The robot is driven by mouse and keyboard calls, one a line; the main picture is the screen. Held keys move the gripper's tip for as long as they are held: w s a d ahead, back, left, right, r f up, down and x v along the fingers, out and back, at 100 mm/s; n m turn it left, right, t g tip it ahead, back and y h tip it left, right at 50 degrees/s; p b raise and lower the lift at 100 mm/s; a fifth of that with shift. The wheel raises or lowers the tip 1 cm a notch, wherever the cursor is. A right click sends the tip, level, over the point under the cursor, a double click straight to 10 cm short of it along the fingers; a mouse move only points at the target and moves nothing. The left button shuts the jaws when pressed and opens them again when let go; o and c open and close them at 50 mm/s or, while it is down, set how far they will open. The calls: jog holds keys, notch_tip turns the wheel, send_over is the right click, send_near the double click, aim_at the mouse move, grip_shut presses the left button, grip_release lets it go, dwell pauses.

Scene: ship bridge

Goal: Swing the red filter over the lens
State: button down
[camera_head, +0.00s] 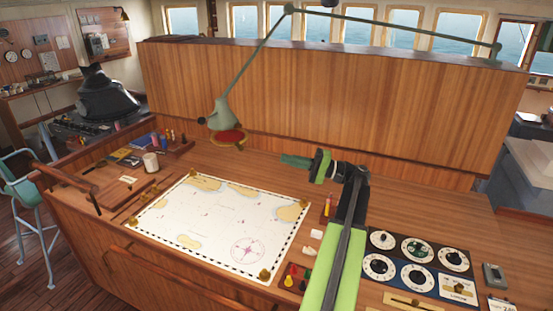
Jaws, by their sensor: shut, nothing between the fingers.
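The chart lamp has a grey-green shade (226,112) hanging from a jointed arm above the back of the chart. The red filter (229,137), a round red disc with a brass-coloured rim, shows just below the shade's mouth. The lens itself is hidden, and I cannot tell how fully the filter lies across it. A small dark knob (201,121) sticks out left of the shade. My gripper (284,160) is shut and empty, pointing left, to the right of the filter and slightly lower in the picture. A clear gap separates it from the filter.
A sea chart (215,222) lies on the wooden desk, held by brass weights. A wooden panel (320,95) rises behind. A mug (151,162) and small desk items stand at left. A dial panel (416,262) is right of my arm.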

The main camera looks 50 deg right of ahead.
jog(key=p+x, duration=0.2)
jog(key=x, duration=1)
